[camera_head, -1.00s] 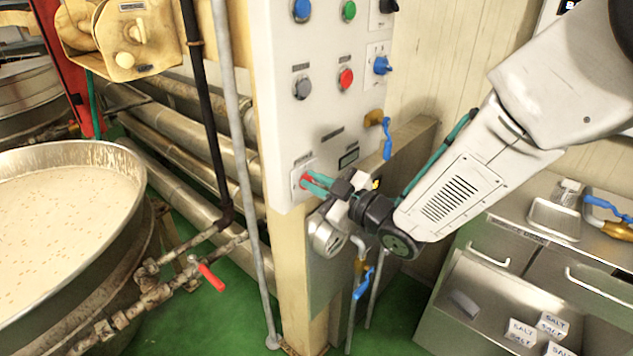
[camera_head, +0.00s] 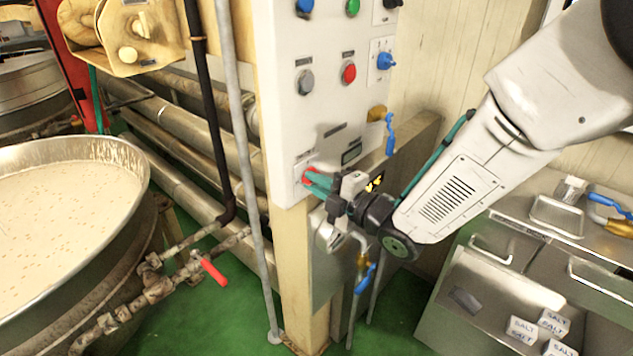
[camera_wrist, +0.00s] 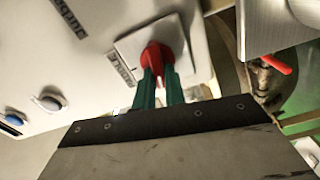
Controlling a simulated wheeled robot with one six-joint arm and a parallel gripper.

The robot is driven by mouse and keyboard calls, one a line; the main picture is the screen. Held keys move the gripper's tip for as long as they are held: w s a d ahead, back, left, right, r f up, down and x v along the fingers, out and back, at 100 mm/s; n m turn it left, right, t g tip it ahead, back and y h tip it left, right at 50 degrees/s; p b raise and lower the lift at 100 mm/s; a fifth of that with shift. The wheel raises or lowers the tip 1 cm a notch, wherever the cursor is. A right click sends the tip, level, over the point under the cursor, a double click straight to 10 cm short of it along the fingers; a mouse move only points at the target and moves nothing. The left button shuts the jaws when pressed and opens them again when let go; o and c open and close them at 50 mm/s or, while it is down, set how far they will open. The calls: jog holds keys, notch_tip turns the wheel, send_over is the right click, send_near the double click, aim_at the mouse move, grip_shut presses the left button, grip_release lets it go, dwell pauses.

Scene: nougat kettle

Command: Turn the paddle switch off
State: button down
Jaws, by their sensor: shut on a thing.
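The red paddle switch (camera_head: 307,174) is at the lower left of the white control panel (camera_head: 322,110). In the wrist view the red paddle (camera_wrist: 156,58) stands out from a pale square plate (camera_wrist: 160,45). My gripper (camera_head: 314,178) reaches it from the right, its green fingertips on both sides of the paddle. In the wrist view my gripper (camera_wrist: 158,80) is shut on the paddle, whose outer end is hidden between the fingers.
Above on the panel are a red button (camera_head: 349,73), a grey button (camera_head: 305,82) and a blue rotary switch (camera_head: 385,60). A blue-handled valve (camera_head: 389,133) juts out at the panel's right. A grey vertical pipe (camera_head: 243,170) stands left of it. A kettle (camera_head: 135,165) is at left.

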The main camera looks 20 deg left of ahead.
jog(key=shift+f+n, duration=0.15)
jog(key=shift+n, duration=0.75)
jog(key=c, duration=1.5)
grip_release()
jog(key=shift+o, duration=0.2)
jog(key=v, duration=0.7)
jog(key=shift+s+d, duration=0.2)
jog(key=shift+d, duration=0.15)
jog(key=shift+f, duration=0.1)
